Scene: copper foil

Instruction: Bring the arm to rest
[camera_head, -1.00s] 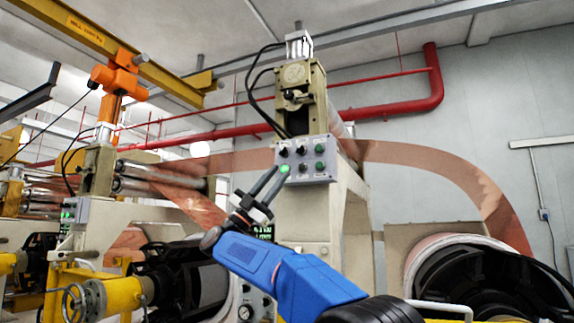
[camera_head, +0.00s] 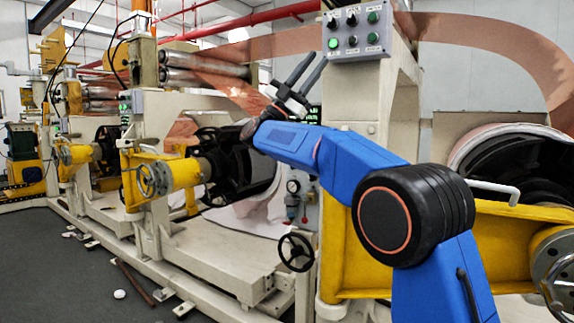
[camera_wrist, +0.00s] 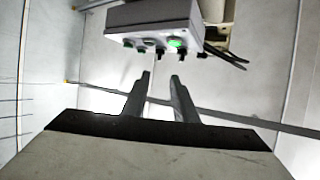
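My blue arm (camera_head: 340,165) reaches up and left across the head view. My gripper (camera_head: 318,60) at its end is empty, and its two dark fingers stand apart. In the wrist view the fingers of my gripper (camera_wrist: 160,77) also show a clear gap with nothing between them. The fingertips are just below and left of a grey control box (camera_head: 345,70) with several buttons and knobs. One green button (camera_head: 333,43) at its lower left is lit. The control box (camera_wrist: 150,18) and lit green button (camera_wrist: 175,43) also show ahead of the fingers, apart from them.
A machine post (camera_head: 390,110) carries the box. Copper foil (camera_head: 480,35) arches over to the right. A yellow shaft unit (camera_head: 170,178) and a handwheel (camera_head: 296,251) stand left of my arm. Dark floor (camera_head: 60,270) is open at lower left, with a small white object (camera_head: 119,294) there.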

